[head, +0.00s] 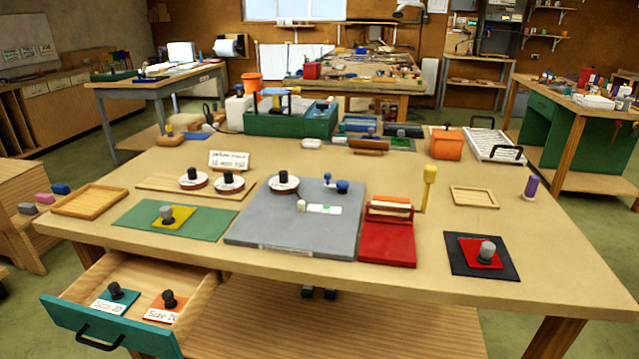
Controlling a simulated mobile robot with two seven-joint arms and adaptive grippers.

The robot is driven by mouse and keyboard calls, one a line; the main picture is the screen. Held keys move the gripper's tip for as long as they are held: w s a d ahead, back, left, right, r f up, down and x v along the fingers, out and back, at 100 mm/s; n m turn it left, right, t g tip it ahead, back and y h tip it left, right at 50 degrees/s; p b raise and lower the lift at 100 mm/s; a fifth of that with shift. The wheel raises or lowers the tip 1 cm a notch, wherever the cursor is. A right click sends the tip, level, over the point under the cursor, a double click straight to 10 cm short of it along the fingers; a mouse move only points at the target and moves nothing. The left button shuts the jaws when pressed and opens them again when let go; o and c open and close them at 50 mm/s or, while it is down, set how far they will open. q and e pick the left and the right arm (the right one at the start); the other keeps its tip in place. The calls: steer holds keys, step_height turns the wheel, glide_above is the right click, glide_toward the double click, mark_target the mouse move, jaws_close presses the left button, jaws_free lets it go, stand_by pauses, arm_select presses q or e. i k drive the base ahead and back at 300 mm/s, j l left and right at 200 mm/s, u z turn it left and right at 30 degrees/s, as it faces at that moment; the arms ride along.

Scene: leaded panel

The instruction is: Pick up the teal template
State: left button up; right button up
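The teal template (129,297) lies in the open drawer (70,330) at the front left of the table. It is a small flat plate with a dark upright knob and a white label whose writing is hard to read. An orange template (178,301) with a similar dark knob and a label lies to its right in the same drawer, a small gap apart. Neither of my grippers is in view.
The drawer juts out below the table (340,290) edge, with a teal front and black handle. Above it are a green mat (135,218) with a yellow plate (185,214), a grey board (260,225) and a red device (388,245). A wooden tray (120,192) sits left.

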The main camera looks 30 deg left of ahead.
mark_target(116, 301)
steer(key=u, duration=0.4)
steer(key=j+u, duration=0.1)
steer(key=u, duration=0.75)
steer(key=j+u, duration=0.15)
steer(key=u, duration=0.65)
steer(key=i+j+z, duration=0.1)
steer(key=j, duration=0.2)
steer(key=i+j, duration=0.1)
steer(key=j, duration=0.25)
steer(key=i+z, duration=0.05)
